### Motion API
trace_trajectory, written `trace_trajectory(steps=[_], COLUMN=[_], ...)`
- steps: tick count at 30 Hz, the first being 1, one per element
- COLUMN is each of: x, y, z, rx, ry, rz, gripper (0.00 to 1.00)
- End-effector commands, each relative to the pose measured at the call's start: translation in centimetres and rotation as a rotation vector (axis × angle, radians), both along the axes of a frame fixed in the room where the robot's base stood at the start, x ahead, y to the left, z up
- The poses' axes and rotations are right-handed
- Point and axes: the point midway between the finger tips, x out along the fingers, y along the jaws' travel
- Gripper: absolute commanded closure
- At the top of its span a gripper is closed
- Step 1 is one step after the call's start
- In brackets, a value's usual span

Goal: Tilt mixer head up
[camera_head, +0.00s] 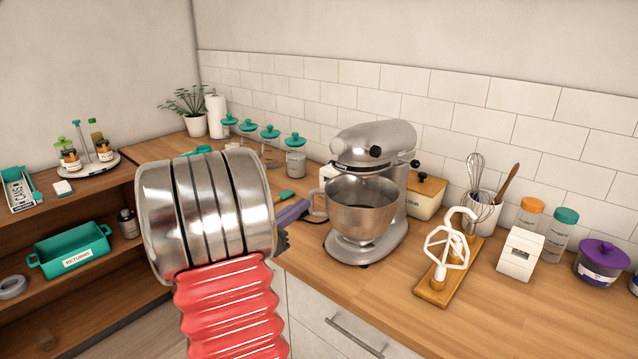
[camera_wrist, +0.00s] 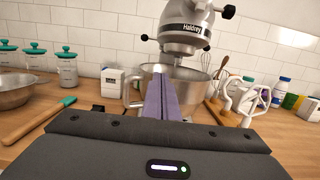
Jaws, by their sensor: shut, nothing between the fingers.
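The silver stand mixer (camera_head: 374,150) stands on the wooden counter, with its metal bowl (camera_head: 361,204) below the head. The mixer head (camera_wrist: 186,29) also shows at the top of the wrist view, above the bowl (camera_wrist: 193,82). In the head view the head looks roughly level over the bowl. My gripper (camera_wrist: 163,80) is shut and empty, its purple fingers pointing toward the bowl and overlapping it in the wrist view. In the head view, part of my gripper (camera_head: 318,212) shows just left of the bowl; my arm hides the rest.
Teal-lidded jars (camera_head: 295,157) stand back left. Bare counter lies in front (camera_head: 380,290).

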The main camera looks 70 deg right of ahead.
Motion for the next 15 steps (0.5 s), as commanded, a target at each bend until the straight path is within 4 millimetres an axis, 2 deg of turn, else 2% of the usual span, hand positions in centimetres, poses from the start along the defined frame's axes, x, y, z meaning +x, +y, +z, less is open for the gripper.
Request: trace_trajectory(steps=[8, 15], x=[-0.9, -2.4], y=[-1.9, -5.2], z=[0.2, 0.6], rx=[-0.001, 0.000], ry=[-0.001, 0.000], rz=[-0.003, -0.005], gripper=[1.00, 1.00])
